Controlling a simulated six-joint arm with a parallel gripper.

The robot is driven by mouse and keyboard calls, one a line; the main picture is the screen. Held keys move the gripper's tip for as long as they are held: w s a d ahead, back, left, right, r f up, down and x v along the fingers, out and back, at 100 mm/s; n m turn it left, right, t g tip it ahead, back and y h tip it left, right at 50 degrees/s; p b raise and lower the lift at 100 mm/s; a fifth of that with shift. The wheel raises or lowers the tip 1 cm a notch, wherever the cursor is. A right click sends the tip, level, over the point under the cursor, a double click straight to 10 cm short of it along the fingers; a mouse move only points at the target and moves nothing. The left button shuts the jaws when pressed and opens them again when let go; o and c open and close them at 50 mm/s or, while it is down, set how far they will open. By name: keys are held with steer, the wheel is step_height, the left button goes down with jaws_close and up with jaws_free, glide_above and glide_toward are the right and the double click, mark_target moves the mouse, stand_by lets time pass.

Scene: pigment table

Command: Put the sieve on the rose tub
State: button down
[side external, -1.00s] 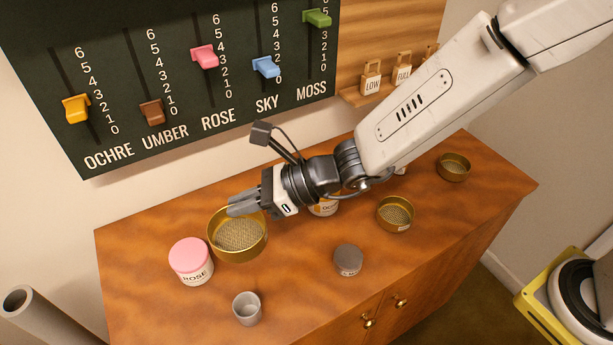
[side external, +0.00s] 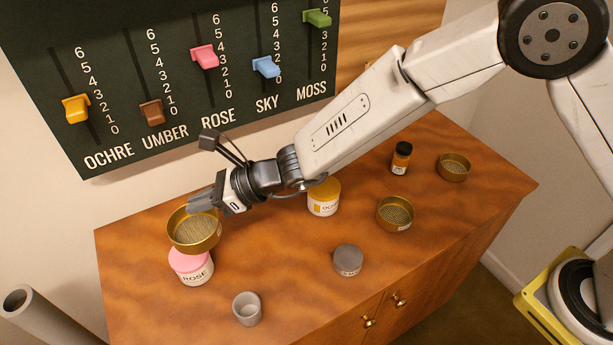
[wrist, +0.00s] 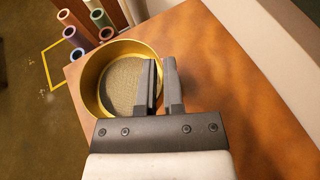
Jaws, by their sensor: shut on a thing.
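My gripper (side external: 207,202) is shut on the rim of a brass sieve (side external: 194,235) with a mesh floor. The sieve also shows in the wrist view (wrist: 95,77), with one finger inside its wall and one outside. The rose tub (side external: 193,272), white with a pink lid and a ROSE label, stands on the cabinet top. In the side view the sieve overlaps the back part of the pink lid. I cannot tell whether the sieve touches the lid. The tub is hidden in the wrist view.
On the wooden cabinet top (side external: 290,290) stand a grey cup (side external: 247,308), a grey-lidded pot (side external: 348,260), the ochre tub (side external: 324,197), an orange bottle (side external: 401,158) and two other brass sieves (side external: 395,213) (side external: 453,167). The slider board (side external: 180,90) rises behind.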

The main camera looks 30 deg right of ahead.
mark_target(186, 213)
steer(key=w+a+f, duration=0.2)
steer(key=f, duration=0.1)
steer(key=w+a+f, duration=0.1)
steer(key=f, duration=0.1)
steer(key=shift+w+f, duration=0.25)
steer(key=shift+w, duration=0.15)
steer(key=shift+w+f, duration=0.2)
steer(key=shift+f, duration=1.6)
steer(key=shift+f, duration=0.1)
steer(key=c, duration=0.7)
jaws_free()
steer(key=shift+c, duration=0.2)
